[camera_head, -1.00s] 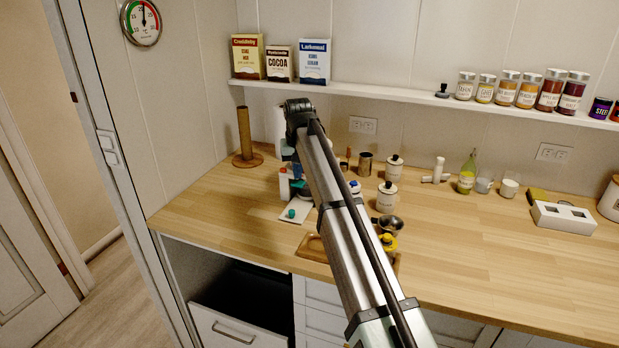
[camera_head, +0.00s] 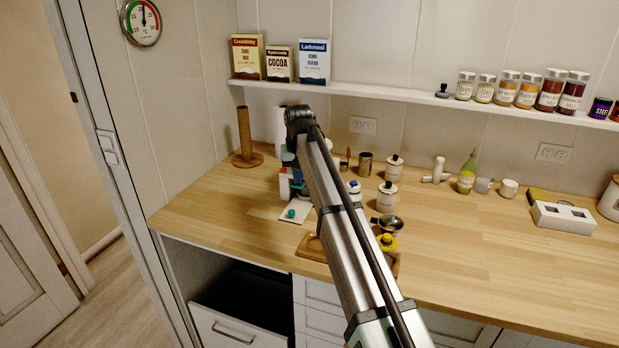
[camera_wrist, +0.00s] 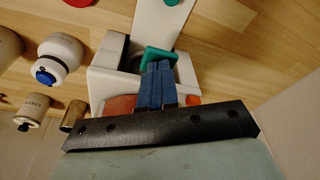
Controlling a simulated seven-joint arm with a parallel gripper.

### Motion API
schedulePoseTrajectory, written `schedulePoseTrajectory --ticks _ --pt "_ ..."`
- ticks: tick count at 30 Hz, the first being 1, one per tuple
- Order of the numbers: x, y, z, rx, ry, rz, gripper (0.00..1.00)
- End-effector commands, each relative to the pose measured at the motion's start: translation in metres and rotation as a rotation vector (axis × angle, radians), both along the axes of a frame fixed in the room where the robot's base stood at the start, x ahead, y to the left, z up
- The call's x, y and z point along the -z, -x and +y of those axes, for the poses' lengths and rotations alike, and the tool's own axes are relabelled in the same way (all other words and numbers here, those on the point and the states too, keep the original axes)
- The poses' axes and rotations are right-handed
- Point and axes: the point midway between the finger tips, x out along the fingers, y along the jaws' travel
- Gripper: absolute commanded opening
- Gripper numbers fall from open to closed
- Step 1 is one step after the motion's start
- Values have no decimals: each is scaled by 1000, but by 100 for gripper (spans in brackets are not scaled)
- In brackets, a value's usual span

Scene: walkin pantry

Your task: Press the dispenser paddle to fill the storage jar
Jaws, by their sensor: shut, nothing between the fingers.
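The dispenser is a white block-like body (camera_wrist: 107,78) in the wrist view, with a green paddle (camera_wrist: 158,55) at its front and a pale plate (camera_wrist: 155,22) reaching away from it. My gripper (camera_wrist: 155,68) has its blue fingers shut together, with nothing held. The fingertips are at the green paddle and look to touch it; the exact contact is hard to see. In the head view the dispenser (camera_head: 284,187) shows partly behind my arm, and its plate (camera_head: 296,212) bears a teal knob. I cannot tell which vessel is the storage jar.
A white jar with a blue knob (camera_wrist: 62,52) stands beside the dispenser. The counter's right front is clear.

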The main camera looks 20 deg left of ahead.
Motion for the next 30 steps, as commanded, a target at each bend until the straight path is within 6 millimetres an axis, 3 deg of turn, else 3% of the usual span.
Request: schedulePoseTrajectory --ticks 19,30 --pt "2 0 0 0 0 0 0" --pt "-19 -1 0 0 -1 -2 0"
